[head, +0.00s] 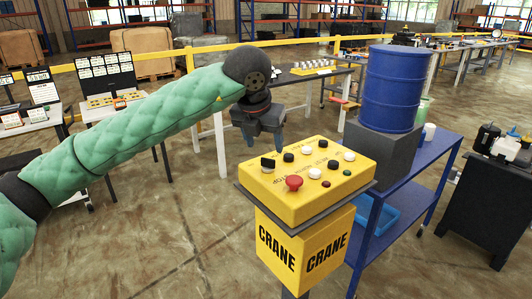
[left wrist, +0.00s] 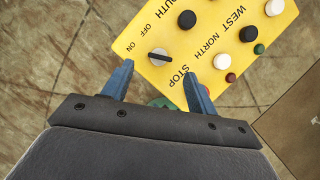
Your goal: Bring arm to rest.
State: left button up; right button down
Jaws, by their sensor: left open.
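My left gripper (head: 264,138) is open and empty, above the left edge of the yellow crane control box. The yellow control box (head: 330,200) stands on a pedestal marked CRANE and has black and white buttons, a red stop button (head: 293,182) and a black on/off switch (head: 268,163). In the left wrist view the blue fingers (left wrist: 157,85) are apart, with the switch (left wrist: 159,56) just beyond and between the tips. No contact with the switch can be made out. My right gripper does not show.
A blue cart (head: 405,205) with a dark block and a blue drum (head: 392,88) stands right behind the box. A black cabinet (head: 485,205) with bottles is at the far right. Tables with displays (head: 107,72) stand at the back left. Floor is open at the front left.

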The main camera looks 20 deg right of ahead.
pick_arm(q)
jog(key=shift+v, duration=0.95)
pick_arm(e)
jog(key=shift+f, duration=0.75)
